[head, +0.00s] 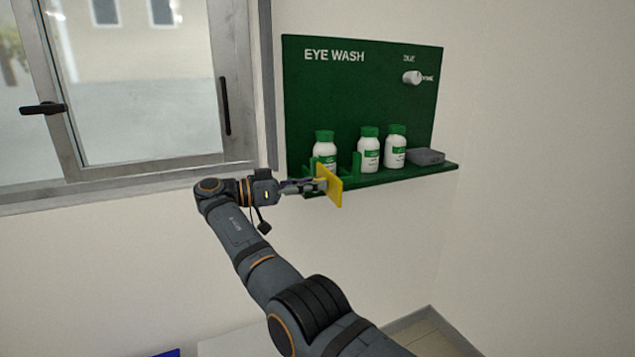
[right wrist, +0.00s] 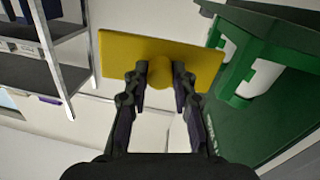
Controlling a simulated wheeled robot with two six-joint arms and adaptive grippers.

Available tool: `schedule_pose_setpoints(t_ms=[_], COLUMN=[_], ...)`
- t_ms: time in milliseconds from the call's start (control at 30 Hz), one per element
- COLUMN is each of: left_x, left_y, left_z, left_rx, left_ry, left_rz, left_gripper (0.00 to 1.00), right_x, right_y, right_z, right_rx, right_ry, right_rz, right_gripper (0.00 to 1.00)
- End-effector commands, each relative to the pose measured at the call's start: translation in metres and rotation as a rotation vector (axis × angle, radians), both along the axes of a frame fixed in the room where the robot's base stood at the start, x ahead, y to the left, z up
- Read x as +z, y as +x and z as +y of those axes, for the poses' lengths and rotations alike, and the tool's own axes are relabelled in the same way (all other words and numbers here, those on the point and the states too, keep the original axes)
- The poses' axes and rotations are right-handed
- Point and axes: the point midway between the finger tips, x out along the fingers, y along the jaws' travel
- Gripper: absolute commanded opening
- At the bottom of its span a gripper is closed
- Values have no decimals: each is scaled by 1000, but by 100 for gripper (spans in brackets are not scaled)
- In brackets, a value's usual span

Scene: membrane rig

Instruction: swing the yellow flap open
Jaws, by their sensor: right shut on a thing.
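The yellow flap (head: 331,186) is a flat plate at the left front of the green eye wash shelf, standing out from the shelf edge. In the right wrist view the yellow flap (right wrist: 120,57) is a wide plate with a round yellow knob (right wrist: 159,73) on its face. My right gripper (head: 318,185) reaches it from the left. In the right wrist view my right gripper (right wrist: 160,84) has its fingers shut on the knob, one on each side. My left gripper is not in view.
The green eye wash board (head: 363,90) has a shelf with several white bottles (head: 369,150), a grey box (head: 426,156) and a white dial (head: 411,77). A window (head: 120,100) with black handles is at left. The wall at right is clear.

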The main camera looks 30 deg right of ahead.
Motion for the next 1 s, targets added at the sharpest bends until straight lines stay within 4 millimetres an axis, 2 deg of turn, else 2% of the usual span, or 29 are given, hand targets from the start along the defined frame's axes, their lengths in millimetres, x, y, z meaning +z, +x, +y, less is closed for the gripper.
schedule_pose_setpoints(t_ms=[367,400,533,567,1000], left_x=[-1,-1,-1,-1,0], left_y=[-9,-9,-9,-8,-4], left_z=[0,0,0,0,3], left_rx=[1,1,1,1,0], left_ry=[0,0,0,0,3], left_rz=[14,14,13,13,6], left_gripper=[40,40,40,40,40], right_x=[-1,-1,-1,-1,-1], right_y=[-1,-1,-1,-1,-1], right_z=[1,1,1,1,1], right_rx=[-3,-3,-3,-3,-2], right_ry=[2,2,2,2,1], right_rz=[1,1,1,1,1], right_gripper=[0,29,47,49,49])
